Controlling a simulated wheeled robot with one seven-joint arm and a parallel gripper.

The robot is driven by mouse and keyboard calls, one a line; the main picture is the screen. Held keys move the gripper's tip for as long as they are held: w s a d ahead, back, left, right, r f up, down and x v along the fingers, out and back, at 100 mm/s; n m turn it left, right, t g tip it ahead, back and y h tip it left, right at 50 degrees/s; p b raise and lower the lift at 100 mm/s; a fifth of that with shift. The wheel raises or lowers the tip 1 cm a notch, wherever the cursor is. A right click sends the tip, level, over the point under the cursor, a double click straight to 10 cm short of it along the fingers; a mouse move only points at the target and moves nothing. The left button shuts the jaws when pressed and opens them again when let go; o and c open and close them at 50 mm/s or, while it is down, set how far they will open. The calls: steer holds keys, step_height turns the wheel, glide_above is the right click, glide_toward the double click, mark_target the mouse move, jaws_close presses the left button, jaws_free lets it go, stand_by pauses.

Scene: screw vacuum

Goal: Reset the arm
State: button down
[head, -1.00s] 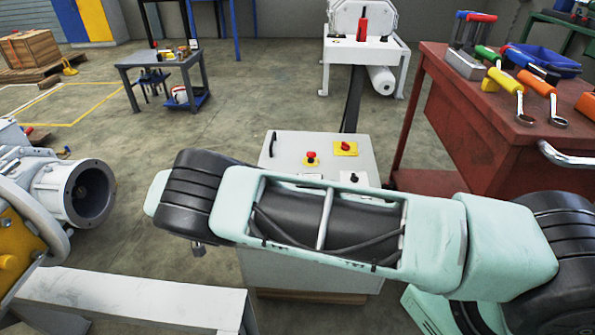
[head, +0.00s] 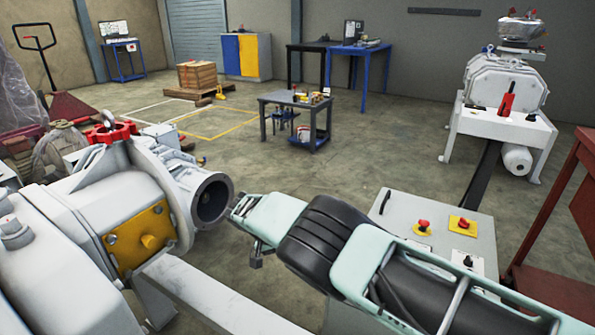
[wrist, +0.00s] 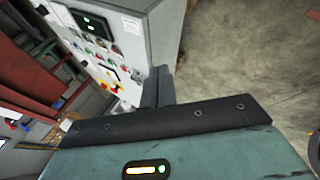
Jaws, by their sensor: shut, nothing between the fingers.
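My arm (head: 365,262), pale green with a black joint, reaches in from the lower right in the head view. Its far end is close to the round open flange (head: 212,200) of the big grey vacuum machine (head: 75,235); I cannot tell from this view whether they touch. In the wrist view my gripper (wrist: 156,86) shows as two dark fingers close together beyond a dark plate. It is shut and empty. The fingertips are not clear in the head view.
A light grey control box (head: 440,225) with red buttons stands behind my arm. A red workbench (head: 560,215) is at the right edge. A small grey table (head: 295,105) and another pump (head: 505,85) stand farther back. Open floor lies between them.

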steer(key=s+d+r+n+g+y, duration=0.2)
steer(key=s+r+y, duration=0.1)
steer(key=s+r, duration=0.6)
steer(key=s+d+r+n+g+y, duration=0.15)
steer(key=s+d+r+y, duration=0.35)
steer(key=r, duration=0.7)
steer(key=s+d+r+n+t, duration=0.1)
steer(key=s+d+r+n, duration=0.2)
steer(key=s, duration=0.8)
steer(key=s+d+r+n+t, duration=0.1)
steer(key=s+d+r+n, duration=0.2)
steer(key=s, duration=0.9)
step_height(320, 180, up, 19)
steer(key=d+p, duration=0.1)
steer(key=p, duration=1.9)
steer(key=shift+s, duration=0.15)
steer(key=shift+r+n, duration=0.15)
steer(key=shift+n, duration=0.1)
